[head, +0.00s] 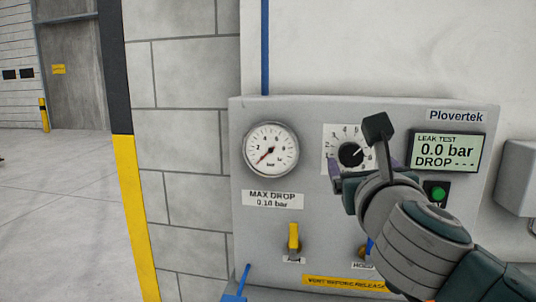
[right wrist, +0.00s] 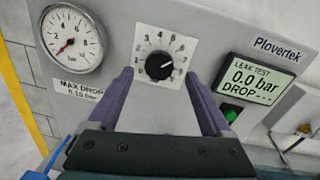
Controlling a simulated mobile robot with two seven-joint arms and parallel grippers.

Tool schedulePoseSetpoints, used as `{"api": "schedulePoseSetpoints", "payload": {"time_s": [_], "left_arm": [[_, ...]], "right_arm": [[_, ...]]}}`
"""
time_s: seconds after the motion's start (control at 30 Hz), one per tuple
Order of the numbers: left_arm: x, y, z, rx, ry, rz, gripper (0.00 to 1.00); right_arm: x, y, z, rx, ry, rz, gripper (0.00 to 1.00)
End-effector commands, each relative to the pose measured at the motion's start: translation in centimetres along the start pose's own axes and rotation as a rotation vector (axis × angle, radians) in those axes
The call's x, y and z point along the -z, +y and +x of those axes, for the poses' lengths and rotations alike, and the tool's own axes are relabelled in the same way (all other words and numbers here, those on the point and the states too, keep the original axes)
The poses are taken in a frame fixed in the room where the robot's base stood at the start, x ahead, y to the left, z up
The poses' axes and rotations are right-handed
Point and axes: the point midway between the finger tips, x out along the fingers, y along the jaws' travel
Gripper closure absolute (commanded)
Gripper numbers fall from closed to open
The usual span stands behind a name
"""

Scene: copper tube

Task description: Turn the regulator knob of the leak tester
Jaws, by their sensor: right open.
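The leak tester (head: 415,112) is a grey wall panel marked Plovertek. Its regulator knob (head: 351,154) is black and round with a white pointer, on a white numbered plate. It also shows in the right wrist view (right wrist: 159,66), where the pointer aims up and right. My right gripper (right wrist: 160,78) is open, with one purple finger on each side below the knob; nothing is between the fingers. In the head view the right gripper (head: 362,172) partly covers the plate's lower right. I cannot tell its exact distance from the knob. My left gripper is not in view.
A pressure gauge (head: 271,150) sits left of the knob with its needle low. The display (head: 447,152) reads 0.0 bar. A green button (head: 438,193) is below it. A yellow lever (head: 294,237) and a blue lever (head: 369,246) are lower down.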

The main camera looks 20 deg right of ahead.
Motion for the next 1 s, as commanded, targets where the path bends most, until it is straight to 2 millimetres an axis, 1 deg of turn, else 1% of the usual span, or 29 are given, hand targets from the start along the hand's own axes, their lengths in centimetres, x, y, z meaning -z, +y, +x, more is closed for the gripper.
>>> {"api": "schedulePoseSetpoints", "payload": {"time_s": [0.03, 0.1, 0.23, 0.4, 0.63, 1.0], "left_arm": [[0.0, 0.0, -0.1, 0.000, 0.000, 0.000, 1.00], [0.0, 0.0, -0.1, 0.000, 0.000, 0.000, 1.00], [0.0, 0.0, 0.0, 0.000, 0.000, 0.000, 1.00], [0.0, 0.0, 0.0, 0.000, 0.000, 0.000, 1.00], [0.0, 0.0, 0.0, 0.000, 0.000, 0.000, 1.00], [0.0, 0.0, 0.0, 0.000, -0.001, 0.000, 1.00]], "right_arm": [[-0.1, 0.0, 0.9, 0.002, -0.002, -0.002, 0.17], [-0.1, 0.0, 1.9, 0.001, -0.001, -0.002, 0.17], [0.0, 0.0, 3.2, -0.001, -0.001, -0.001, 0.17], [0.0, 0.0, 3.9, -0.001, 0.000, 0.000, 0.17], [0.0, 0.0, 3.9, -0.001, 0.000, 0.000, 0.18], [0.0, 0.0, 3.8, -0.001, 0.000, -0.001, 0.59]]}}
